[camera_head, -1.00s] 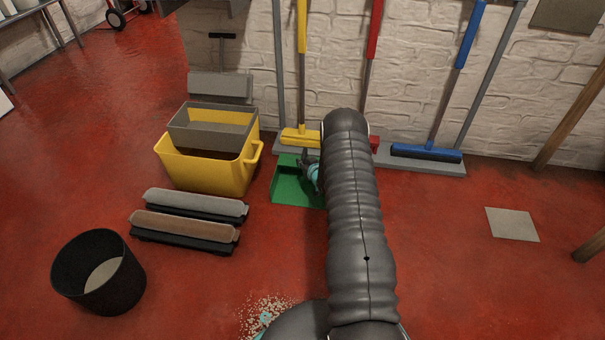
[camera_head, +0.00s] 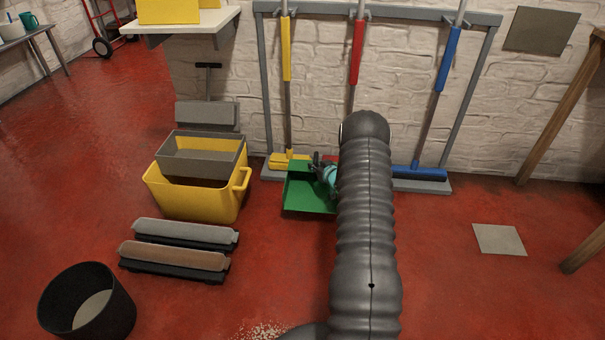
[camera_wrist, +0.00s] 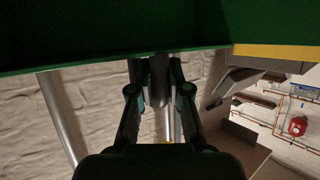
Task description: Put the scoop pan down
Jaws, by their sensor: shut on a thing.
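The green scoop pan (camera_head: 308,196) shows in the head view just left of my arm, in front of the rack's foot. Whether it touches the floor I cannot tell. My gripper (camera_head: 329,173) is partly hidden behind my arm. In the wrist view the green pan (camera_wrist: 110,30) fills the top of the picture. There my gripper (camera_wrist: 160,92) is shut on the pan's grey handle (camera_wrist: 159,82).
A rack (camera_head: 262,95) on the wall holds a yellow broom (camera_head: 289,160), a red one and a blue one (camera_head: 419,173). A yellow bucket (camera_head: 195,198) stands left of the pan, with brush heads (camera_head: 175,255) and a black bin (camera_head: 88,305) nearer. Crumbs (camera_head: 262,331) lie at the bottom. Floor at right is mostly clear.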

